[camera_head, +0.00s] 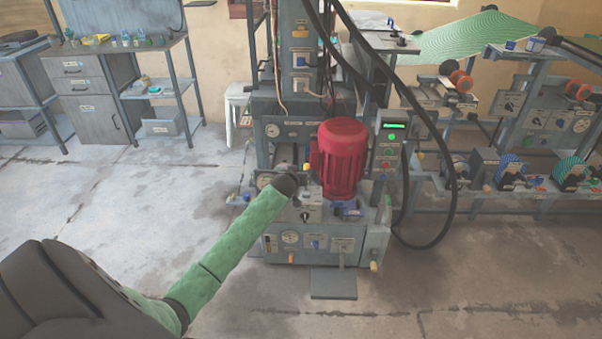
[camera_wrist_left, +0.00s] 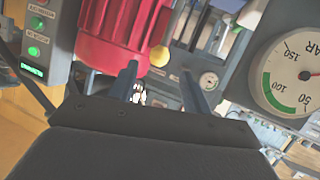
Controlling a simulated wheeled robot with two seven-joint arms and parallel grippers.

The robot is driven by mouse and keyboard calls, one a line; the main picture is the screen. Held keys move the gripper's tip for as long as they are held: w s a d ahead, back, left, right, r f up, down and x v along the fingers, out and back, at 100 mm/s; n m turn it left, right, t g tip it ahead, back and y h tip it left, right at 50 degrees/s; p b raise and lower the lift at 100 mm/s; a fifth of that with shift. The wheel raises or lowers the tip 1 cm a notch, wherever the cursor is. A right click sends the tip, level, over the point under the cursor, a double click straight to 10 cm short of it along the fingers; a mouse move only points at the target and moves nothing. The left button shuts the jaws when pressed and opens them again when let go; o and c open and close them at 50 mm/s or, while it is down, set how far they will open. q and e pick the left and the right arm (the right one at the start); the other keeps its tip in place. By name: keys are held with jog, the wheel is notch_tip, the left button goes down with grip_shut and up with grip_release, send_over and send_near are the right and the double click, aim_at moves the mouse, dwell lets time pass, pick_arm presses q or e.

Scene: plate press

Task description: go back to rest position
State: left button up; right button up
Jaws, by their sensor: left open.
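My left arm reaches in from the left in the head view, in a green sleeve. Its dark wrist end is at the front of the plate press (camera_head: 318,250), left of the red motor (camera_head: 343,160). In the left wrist view, my left gripper (camera_wrist_left: 158,88) has its two fingers spread apart with nothing held between them. The red motor (camera_wrist_left: 120,35) and a yellow knob (camera_wrist_left: 160,56) show beyond the fingers. In the head view the wrist hides the fingers. My right gripper is in neither view.
A control box with a lit green display (camera_head: 391,125) stands right of the motor, with black hoses beside it. A large pressure gauge (camera_wrist_left: 295,75) is close on the right in the wrist view. Open concrete floor (camera_head: 130,215) lies left of the press. Workbenches stand behind.

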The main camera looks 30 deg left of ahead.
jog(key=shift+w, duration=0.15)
